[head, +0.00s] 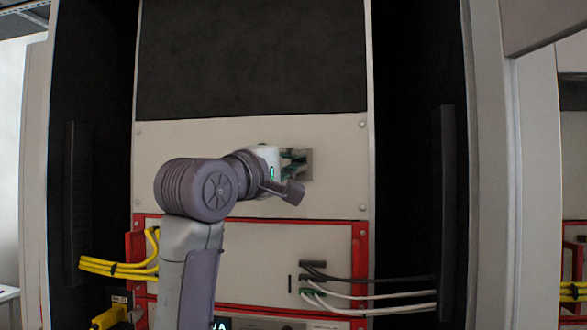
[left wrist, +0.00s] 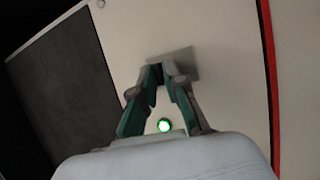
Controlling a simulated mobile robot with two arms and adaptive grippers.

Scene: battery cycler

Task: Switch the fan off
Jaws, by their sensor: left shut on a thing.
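A small grey square plate (head: 303,172) is set on the beige panel of the cabinet, and it also shows in the left wrist view (left wrist: 184,62). My left gripper (head: 294,162) reaches the plate from the left. In the left wrist view its green-padded fingers (left wrist: 165,72) come together right in front of the plate, shut on a small part there. That part, likely the fan switch, is hidden between the fingertips, so its position cannot be read. My right gripper is not in view.
A dark mesh panel (head: 252,60) is above the beige panel (head: 200,137). Below is a red-framed unit (head: 250,235) with black and white cables (head: 380,297) at right and yellow cables (head: 115,267) at left. Cabinet side walls stand on both sides.

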